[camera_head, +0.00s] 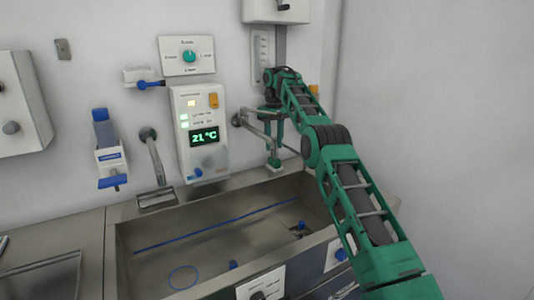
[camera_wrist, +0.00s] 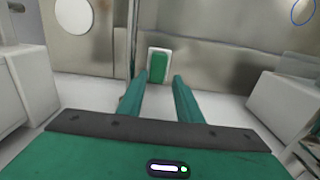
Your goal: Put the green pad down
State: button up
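The green pad (camera_wrist: 158,68) shows in the wrist view as a green rectangle with a pale border, just beyond and between the fingertips. My gripper (camera_wrist: 160,78) has its two green fingers apart there, one on each side of the pad. Thin gaps seem to show beside the pad, but I cannot tell whether the fingers touch it. In the head view my gripper (camera_head: 273,160) points down at the back right rim of the sink. A small pale and green piece shows at its tip, too small to make out well.
The steel sink (camera_head: 118,245) holds a blue line, a blue ring (camera_head: 183,277) and small blue parts. A wall unit (camera_head: 200,130) reading 21 °C and a faucet (camera_head: 155,160) stand left of my gripper. A metal lever arm (camera_head: 262,132) is close beside it.

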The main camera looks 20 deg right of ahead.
jog(key=shift+r, duration=0.15)
jog(key=shift+r, duration=0.15)
jog(key=s+d+r+m, duration=0.2)
jog(key=s+r, duration=0.1)
jog(key=s, duration=0.6)
jog(key=s+d+r+m, duration=0.1)
jog(key=s+d+r, duration=0.2)
jog(key=s, duration=0.6)
jog(key=s+d+r+m, duration=0.2)
jog(key=s+r, duration=0.1)
jog(key=s, duration=0.6)
jog(key=s+f+m, duration=0.1)
jog(key=s+f, duration=0.4)
jog(key=s, duration=0.7)
jog(key=s+f+m, duration=0.1)
jog(key=s+f, duration=0.3)
jog(key=s, duration=0.8)
jog(key=s+f+m, duration=0.1)
jog(key=s+f, duration=0.4)
jog(key=s, duration=0.7)
jog(key=shift+s+a+f+m, duration=0.2)
jog(key=shift+a+f+m, duration=0.05)
jog(key=shift+f+m, duration=0.1)
